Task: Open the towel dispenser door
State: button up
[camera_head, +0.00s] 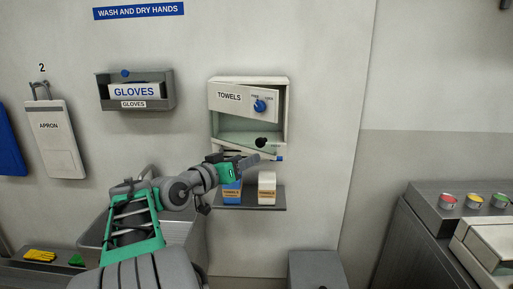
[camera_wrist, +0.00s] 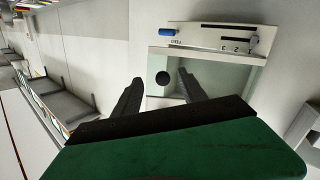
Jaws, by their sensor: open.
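The towel dispenser (camera_head: 282,100) is a pale box on the wall, with a slanted upper panel (camera_head: 229,97) lettered TOWELS and a blue knob (camera_head: 259,105). Below is a pale greenish section with a round black knob (camera_head: 261,142). My gripper (camera_head: 250,160) is just below and in front of that section. In the wrist view the dispenser (camera_wrist: 216,40) appears turned. I cannot tell whether the fingers touch the black knob.
A shelf (camera_head: 240,207) under the dispenser holds a blue box (camera_head: 232,191) and a white box (camera_head: 267,188), close to my gripper. A glove box (camera_head: 135,91) and an apron holder (camera_head: 50,140) hang left. A grey counter (camera_head: 430,210) with coloured buttons stands right.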

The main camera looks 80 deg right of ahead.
aim_at(258, 143)
jog(key=shift+h, duration=0.6)
jog(key=d+p, duration=0.1)
jog(key=d, duration=0.1)
jog(key=s+d+r, duration=0.1)
jog(key=d, duration=0.2)
jog(key=s+d+r+p, duration=0.1)
jog(key=d, duration=0.1)
jog(key=shift+d+p, duration=0.3)
jog(key=shift+c, duration=0.4)
grip_shut()
jog(key=shift+w, duration=0.1)
